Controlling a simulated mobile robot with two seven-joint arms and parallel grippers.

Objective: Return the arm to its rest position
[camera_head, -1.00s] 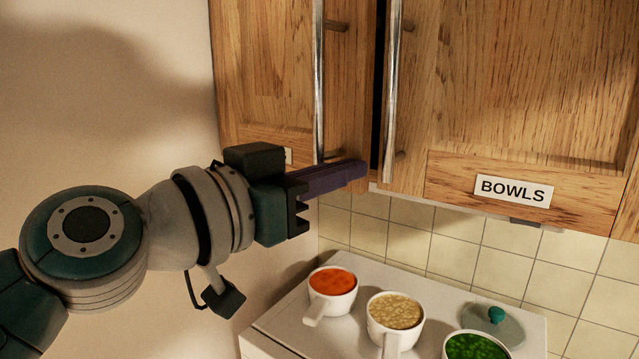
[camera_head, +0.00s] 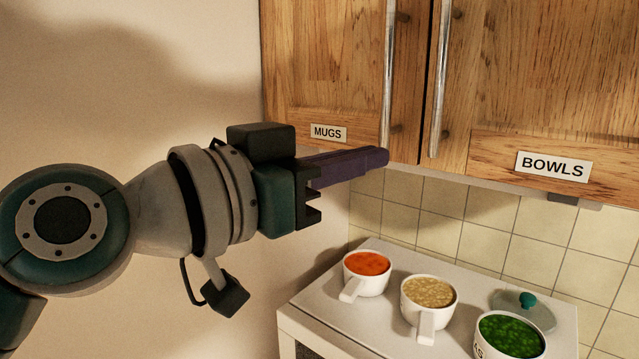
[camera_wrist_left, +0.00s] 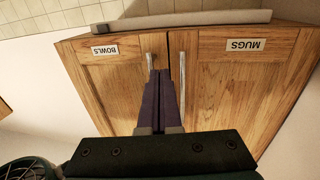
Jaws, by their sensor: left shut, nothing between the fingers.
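My left gripper (camera_head: 382,158) reaches in from the left in the head view, its purple fingers pressed together and empty. The fingertips show in front of the lower edge of the wooden cabinet, close to the metal handles. In the left wrist view the shut fingers (camera_wrist_left: 159,75) point at the gap between the two doors. The mugs door (camera_head: 325,75) and the bowls door (camera_head: 535,75) look closed or nearly so, with a thin dark gap between them. Whether the fingertips touch the cabinet I cannot tell. My right gripper is not in view.
Below the cabinet, a white counter unit (camera_head: 318,300) holds white cups of orange (camera_head: 367,264), beige (camera_head: 429,292) and green (camera_head: 509,336) contents. A glass lid (camera_head: 526,308) with a green knob lies behind the green one. Bare wall (camera_head: 120,80) fills the left.

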